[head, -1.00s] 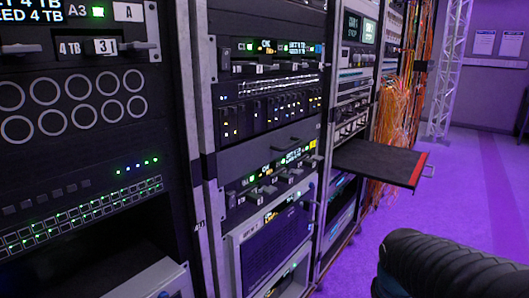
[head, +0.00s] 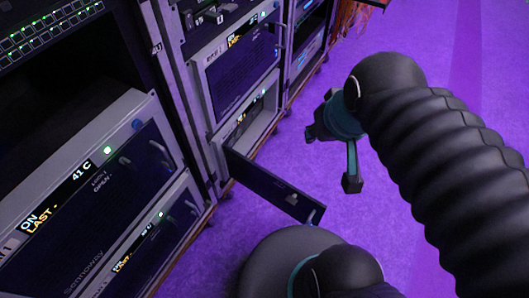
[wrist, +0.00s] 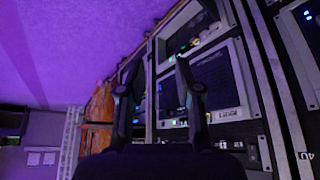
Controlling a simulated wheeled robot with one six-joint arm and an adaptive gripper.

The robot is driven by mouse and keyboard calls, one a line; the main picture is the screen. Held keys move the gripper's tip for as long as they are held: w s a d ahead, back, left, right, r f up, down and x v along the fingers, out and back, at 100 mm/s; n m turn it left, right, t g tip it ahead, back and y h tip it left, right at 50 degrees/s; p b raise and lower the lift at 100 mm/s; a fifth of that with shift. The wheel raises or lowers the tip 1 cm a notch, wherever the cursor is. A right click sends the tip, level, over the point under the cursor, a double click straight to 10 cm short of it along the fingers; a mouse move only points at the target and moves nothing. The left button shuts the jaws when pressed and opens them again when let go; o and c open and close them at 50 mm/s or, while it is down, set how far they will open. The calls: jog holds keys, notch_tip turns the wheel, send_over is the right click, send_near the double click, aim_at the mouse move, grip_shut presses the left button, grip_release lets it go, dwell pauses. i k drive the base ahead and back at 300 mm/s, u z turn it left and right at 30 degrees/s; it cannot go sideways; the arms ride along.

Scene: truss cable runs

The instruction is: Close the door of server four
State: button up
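An open server door (head: 272,188), a dark panel with a handle at its free end, sticks out from the lowest server (head: 222,150) of the middle rack in the head view. The bay behind it is open, with a green light and a lit label. I cannot read a number four on it. My gripper (head: 332,158) is open and empty, beyond and to the right of the door's free end, apart from it. In the wrist view my gripper's two fingers (wrist: 157,85) are spread with nothing between them, in front of the racks.
A closed server (head: 240,75) sits above the open one. Closed server fronts (head: 110,190) with handles fill the left rack. A pulled-out shelf edge (head: 375,3) shows at the top. Purple floor (head: 300,95) is free between racks and arm. My base is at the bottom.

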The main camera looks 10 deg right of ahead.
aim_at(272, 187)
jog(key=z, duration=1.05)
jog(key=k, duration=1.1)
jog(key=u, duration=0.95)
